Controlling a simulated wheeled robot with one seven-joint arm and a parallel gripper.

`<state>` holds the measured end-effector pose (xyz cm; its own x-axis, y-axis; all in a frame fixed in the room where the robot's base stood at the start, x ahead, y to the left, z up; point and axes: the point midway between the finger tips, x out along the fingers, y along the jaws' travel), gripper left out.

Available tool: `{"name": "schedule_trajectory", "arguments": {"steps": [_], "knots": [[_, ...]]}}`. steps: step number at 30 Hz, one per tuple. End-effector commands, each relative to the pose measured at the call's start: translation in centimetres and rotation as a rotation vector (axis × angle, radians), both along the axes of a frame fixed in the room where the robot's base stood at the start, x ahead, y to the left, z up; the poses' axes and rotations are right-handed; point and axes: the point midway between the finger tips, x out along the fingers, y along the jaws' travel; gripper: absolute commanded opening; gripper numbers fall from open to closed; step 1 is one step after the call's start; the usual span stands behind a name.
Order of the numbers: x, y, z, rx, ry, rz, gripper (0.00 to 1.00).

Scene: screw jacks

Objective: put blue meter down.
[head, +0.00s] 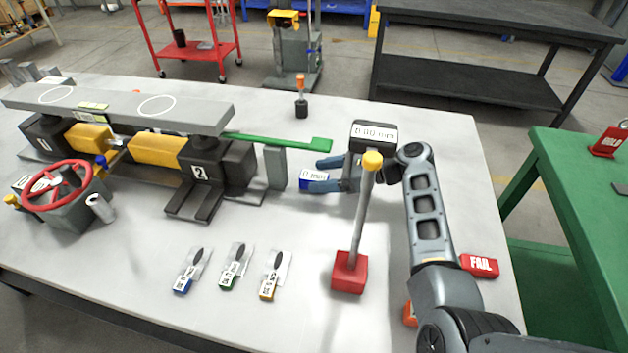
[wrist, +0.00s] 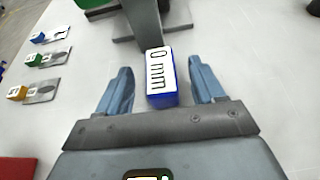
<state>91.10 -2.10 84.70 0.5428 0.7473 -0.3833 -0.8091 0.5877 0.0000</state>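The blue meter (head: 314,180) is a small blue block with a white top label reading "0 mm". It sits on the white table, just right of the grey upright post (head: 275,167) at the end of the green bar. In the wrist view the blue meter (wrist: 161,78) lies between the two fingers, with a visible gap on each side. My gripper (head: 322,173) is open around it, its blue-grey fingers spread (wrist: 161,88). A display reading "0.00 mm" (head: 375,135) shows on top of my gripper.
A red-based post with a yellow knob (head: 350,272) stands close in front of my arm. Three tagged gauges, blue (head: 183,286), green (head: 229,281) and yellow (head: 268,290), lie front left. A red FAIL block (head: 479,265) lies at right. The jack assembly (head: 120,110) fills the left.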

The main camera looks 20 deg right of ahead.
Motion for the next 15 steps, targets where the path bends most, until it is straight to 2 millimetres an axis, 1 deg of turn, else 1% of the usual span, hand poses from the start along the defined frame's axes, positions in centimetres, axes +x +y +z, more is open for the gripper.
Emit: {"name": "schedule_trajectory", "arguments": {"steps": [1,2,15], "knots": [[-0.01,-0.02,0.0,0.0,0.0,0.0,0.63],[-0.01,-0.02,0.0,0.0,0.0,0.0,0.6],[-0.03,-0.03,0.0,0.001,0.001,0.0,0.18]]}}
